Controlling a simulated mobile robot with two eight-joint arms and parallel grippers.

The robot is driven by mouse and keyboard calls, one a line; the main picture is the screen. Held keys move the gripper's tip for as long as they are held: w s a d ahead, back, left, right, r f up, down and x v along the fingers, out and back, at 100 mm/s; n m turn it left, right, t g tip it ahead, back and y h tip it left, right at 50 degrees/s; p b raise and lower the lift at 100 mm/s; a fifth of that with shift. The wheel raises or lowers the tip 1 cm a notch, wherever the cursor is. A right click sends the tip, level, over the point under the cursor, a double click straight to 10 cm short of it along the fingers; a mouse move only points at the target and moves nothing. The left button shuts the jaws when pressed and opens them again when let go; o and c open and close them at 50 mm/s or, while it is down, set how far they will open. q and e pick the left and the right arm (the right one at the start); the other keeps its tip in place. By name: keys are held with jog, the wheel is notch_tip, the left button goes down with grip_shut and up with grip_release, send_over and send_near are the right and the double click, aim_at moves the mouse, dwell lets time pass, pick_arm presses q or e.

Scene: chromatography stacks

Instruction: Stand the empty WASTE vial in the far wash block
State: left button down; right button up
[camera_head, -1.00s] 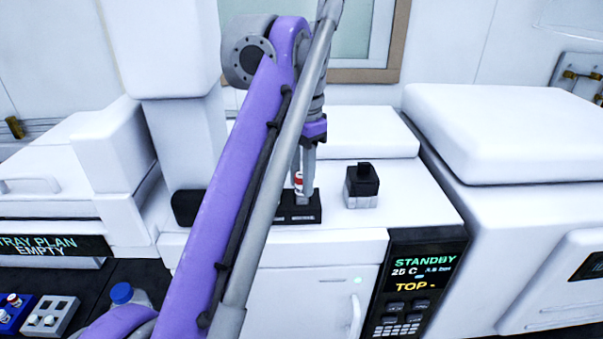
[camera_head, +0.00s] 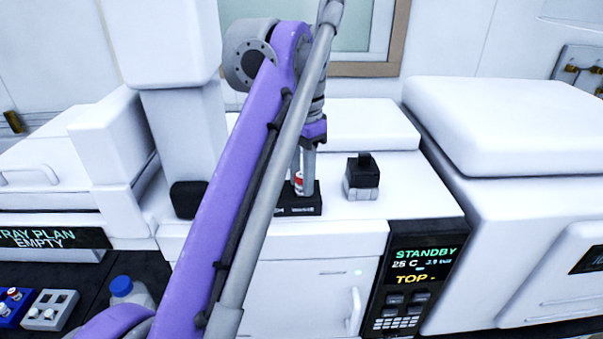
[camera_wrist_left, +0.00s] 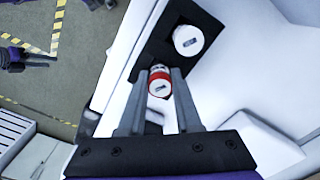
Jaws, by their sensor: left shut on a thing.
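The vial with a red-and-white band (camera_head: 298,182) stands between the fingers of my left gripper (camera_head: 303,180), which is shut on it. It also shows between the fingers in the left wrist view (camera_wrist_left: 159,84), with a pale cap. It is at a black block (camera_head: 302,209) on the white machine top, whose front label reads WASTE at the right. My arm hides the block's left part. In the wrist view a second white-capped vial (camera_wrist_left: 188,40) sits in the black block (camera_wrist_left: 207,22). I cannot tell whether the held vial is seated or just above. My right gripper is not in view.
A small black-topped block (camera_head: 362,178) stands to the right on the machine top. A STANDBY panel (camera_head: 421,275) is below right. At lower left are a blue rack (camera_head: 12,308), a grey rack (camera_head: 48,310) and a blue-capped bottle (camera_head: 130,290). The right machine top is clear.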

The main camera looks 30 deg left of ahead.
pick_arm(q)
jog(key=shift+c, duration=0.6)
grip_release()
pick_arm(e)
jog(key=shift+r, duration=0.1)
pick_arm(q)
jog(key=shift+r+p, duration=0.4)
jog(key=shift+r, duration=0.25)
jog(key=shift+w+r+p, duration=0.15)
jog(key=shift+r+p, duration=0.3)
jog(key=shift+r, duration=2.4)
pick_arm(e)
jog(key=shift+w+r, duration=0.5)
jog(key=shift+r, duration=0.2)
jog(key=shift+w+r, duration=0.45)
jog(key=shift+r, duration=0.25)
